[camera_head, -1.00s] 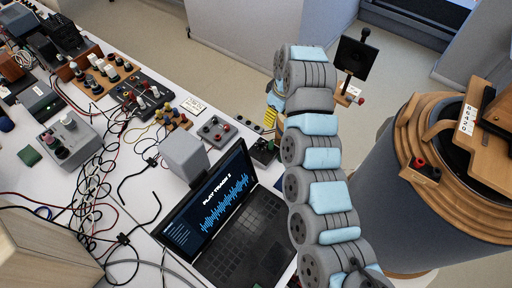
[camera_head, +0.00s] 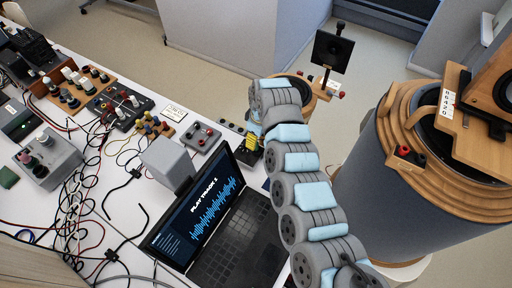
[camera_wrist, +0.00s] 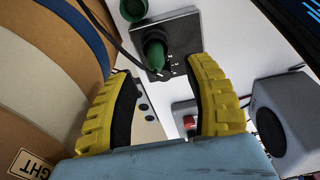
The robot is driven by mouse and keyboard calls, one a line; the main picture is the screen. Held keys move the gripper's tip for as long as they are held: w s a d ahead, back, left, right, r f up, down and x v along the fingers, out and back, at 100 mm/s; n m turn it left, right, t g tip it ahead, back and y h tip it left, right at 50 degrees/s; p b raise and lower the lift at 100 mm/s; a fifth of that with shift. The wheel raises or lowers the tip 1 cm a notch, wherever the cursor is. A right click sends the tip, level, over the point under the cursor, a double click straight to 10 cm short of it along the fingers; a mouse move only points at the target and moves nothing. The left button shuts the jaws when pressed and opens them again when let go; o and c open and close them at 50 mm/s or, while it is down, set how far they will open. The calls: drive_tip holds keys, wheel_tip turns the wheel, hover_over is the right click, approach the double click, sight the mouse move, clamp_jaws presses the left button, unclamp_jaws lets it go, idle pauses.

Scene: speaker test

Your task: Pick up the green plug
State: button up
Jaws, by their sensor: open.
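In the wrist view, a dark green plug (camera_wrist: 153,52) stands on a small dark grey box (camera_wrist: 180,38). My gripper (camera_wrist: 161,68) is open, with its two yellow fingers apart. The plug shows in the gap between the fingertips, towards the left finger; I cannot tell how near they are in depth. A second green piece (camera_wrist: 133,8) is cut off by the top edge. In the head view, my gripper (camera_head: 249,138) hangs at the table's right edge by a small black box (camera_head: 248,157). The plug is too small to tell there.
A wooden cabinet with a blue band (camera_wrist: 60,70) is close to the left finger. The laptop (camera_head: 205,222) and grey block (camera_head: 168,162) are left of my arm. Cables (camera_head: 85,195) cover the left table.

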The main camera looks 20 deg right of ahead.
drive_tip(key=shift+w+f+b, duration=0.2)
drive_tip(key=shift+f+b, duration=0.15)
drive_tip(key=shift+f, duration=1)
drive_tip(key=shift+w+f+b, duration=0.15)
drive_tip(key=shift+f+b, duration=0.2)
drive_tip(key=shift+f, duration=1)
clamp_jaws()
